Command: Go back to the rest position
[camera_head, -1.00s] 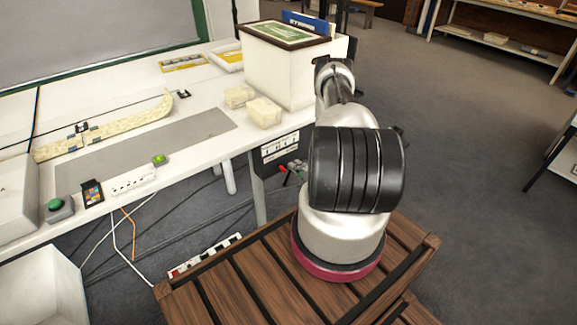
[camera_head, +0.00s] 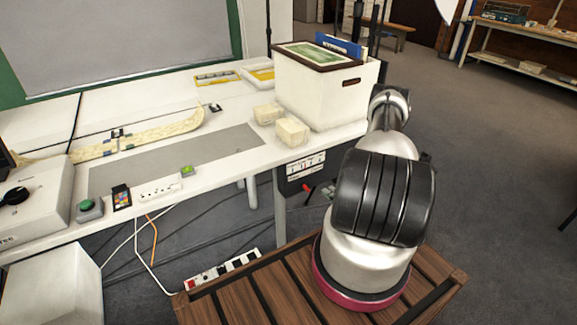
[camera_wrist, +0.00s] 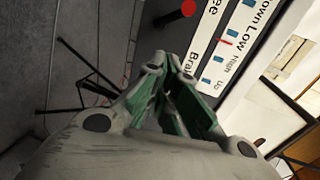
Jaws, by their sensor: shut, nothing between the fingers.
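My gripper (camera_wrist: 168,68) shows in the wrist view, its pale, green-lined fingers drawn together at the tips with nothing between them. Behind it in the wrist view is a white labelled panel (camera_wrist: 225,45) with "Low", "High" and "Up" lettering, and a red knob (camera_wrist: 188,8). In the head view my arm is folded upward at the table's right front corner. The gripper itself is hidden there behind my arm's links.
The white table (camera_head: 235,165) holds a white archival box (camera_head: 320,98) near my arm, two pale blocks (camera_head: 292,131), a grey mat (camera_head: 150,165) and a green button (camera_head: 90,207). A control panel (camera_head: 305,168) hangs under its edge. Open floor (camera_head: 480,150) lies right.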

